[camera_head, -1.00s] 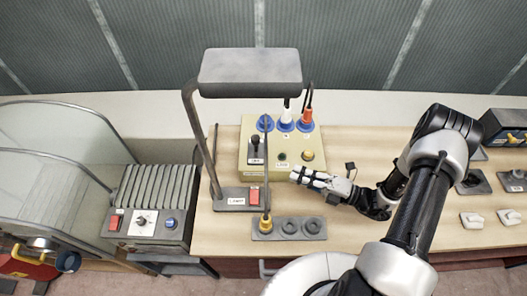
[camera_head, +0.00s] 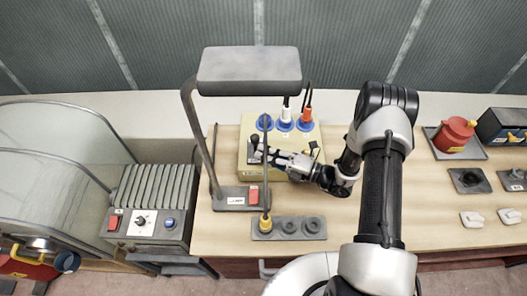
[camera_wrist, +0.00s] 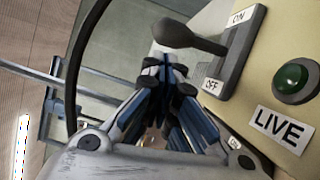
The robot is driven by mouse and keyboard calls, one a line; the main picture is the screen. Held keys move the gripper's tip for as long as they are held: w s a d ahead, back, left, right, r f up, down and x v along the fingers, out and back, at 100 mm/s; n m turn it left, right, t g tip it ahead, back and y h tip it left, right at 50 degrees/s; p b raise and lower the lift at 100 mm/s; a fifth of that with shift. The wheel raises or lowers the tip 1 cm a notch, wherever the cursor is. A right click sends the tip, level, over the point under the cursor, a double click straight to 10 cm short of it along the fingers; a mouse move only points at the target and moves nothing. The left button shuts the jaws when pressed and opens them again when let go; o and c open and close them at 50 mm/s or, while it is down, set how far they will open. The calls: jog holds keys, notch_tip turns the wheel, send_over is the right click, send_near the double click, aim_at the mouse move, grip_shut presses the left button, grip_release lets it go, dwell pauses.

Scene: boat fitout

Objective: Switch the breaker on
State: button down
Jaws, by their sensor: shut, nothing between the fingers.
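The breaker's black lever (camera_wrist: 185,36) sticks out from a grey plate (camera_wrist: 243,50) marked ON and OFF on the yellow box. I cannot tell for sure which mark the lever is set at. My gripper (camera_head: 264,154) is shut and empty over the front of the box. In the wrist view its fingertips (camera_wrist: 164,66) are just below the lever, close to it; contact is unclear.
A green lamp (camera_wrist: 295,80) labelled LIVE sits beside the breaker. The lamp stand (camera_head: 250,70) arches over the box, with its post to the left. Plugs with cables (camera_head: 306,115) stand at the box's back. A socket strip (camera_head: 290,228) lies in front. The bench right of my arm holds a red pot (camera_head: 455,135).

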aim_at(258, 139)
jog(key=shift+w+a+r, duration=0.1)
jog(key=shift+w+a, duration=0.05)
jog(key=shift+w, duration=0.2)
jog(key=shift+w+r+m, duration=0.15)
jog(key=shift+w+m, duration=0.05)
jog(key=shift+m, duration=0.1)
jog(key=shift+w+r+m+p, duration=0.2)
jog(key=shift+w+m+p, duration=0.1)
jog(key=shift+p, duration=0.2)
jog(key=shift+w+r+m+h+p, duration=0.2)
jog(key=shift+w+m+h+p, duration=0.1)
jog(key=shift+m+h, duration=0.1)
jog(key=shift+w+r+m+g+h+p, duration=0.3)
jog(key=shift+w+m+p, duration=0.3)
jog(key=shift+w+m, duration=0.25)
jog(key=shift+w+m+g+h+p, duration=0.3)
jog(key=shift+w+m+g+h, duration=0.15)
jog(key=shift+w+m, duration=0.6)
jog(key=shift+w, duration=0.35)
jog(key=shift+w, duration=0.1)
